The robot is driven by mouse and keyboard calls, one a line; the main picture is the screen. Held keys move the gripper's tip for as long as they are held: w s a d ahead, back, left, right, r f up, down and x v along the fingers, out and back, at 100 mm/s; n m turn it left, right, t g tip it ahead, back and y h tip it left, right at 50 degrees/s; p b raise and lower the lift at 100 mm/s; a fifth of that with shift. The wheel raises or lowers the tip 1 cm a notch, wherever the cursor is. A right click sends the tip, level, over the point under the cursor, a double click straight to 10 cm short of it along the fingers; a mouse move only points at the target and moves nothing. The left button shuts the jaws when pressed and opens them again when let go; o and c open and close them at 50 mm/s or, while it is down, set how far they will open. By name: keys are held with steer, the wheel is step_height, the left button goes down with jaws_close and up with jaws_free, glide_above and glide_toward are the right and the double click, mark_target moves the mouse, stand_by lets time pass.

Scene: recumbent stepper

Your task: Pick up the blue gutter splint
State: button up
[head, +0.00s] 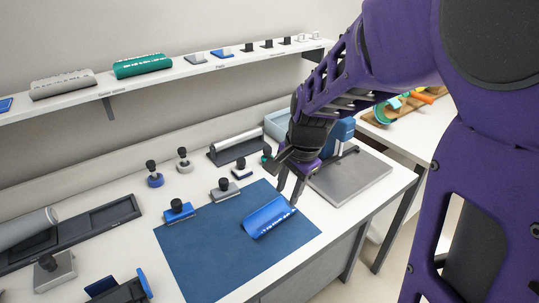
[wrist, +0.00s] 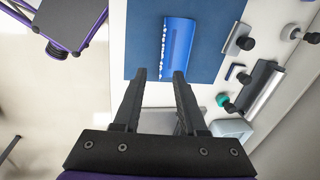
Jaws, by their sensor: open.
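The blue gutter splint (head: 268,217) is a bright blue curved trough with white marks along one edge. It lies on a dark blue mat (head: 205,262) on the white bench. The splint also shows in the wrist view (wrist: 178,44), near the top middle, beyond my fingertips. My gripper (head: 290,190) is open and empty, above the bench at the mat's right corner and just beyond the splint's right end.
Stamp-like tools with black knobs, one of them blue (head: 179,211), stand behind the mat. A grey plate (head: 350,178) lies to the right, and a metal roller (head: 236,139) stands behind. A wall shelf (head: 180,72) holds a teal splint (head: 142,66) and a grey one (head: 63,85).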

steer(key=b, duration=0.6)
glide_toward(271, 218)
steer(key=s, duration=0.4)
steer(key=shift+s+d+f, duration=0.2)
steer(key=shift+d+f, duration=0.15)
steer(key=shift+d, duration=0.05)
steer(key=b+x, duration=0.2)
steer(key=a+b+x, duration=0.1)
steer(key=b+x, duration=0.1)
steer(key=x, duration=0.1)
steer(key=shift+f+b, duration=0.15)
steer(key=shift+b, duration=0.2)
jaws_close()
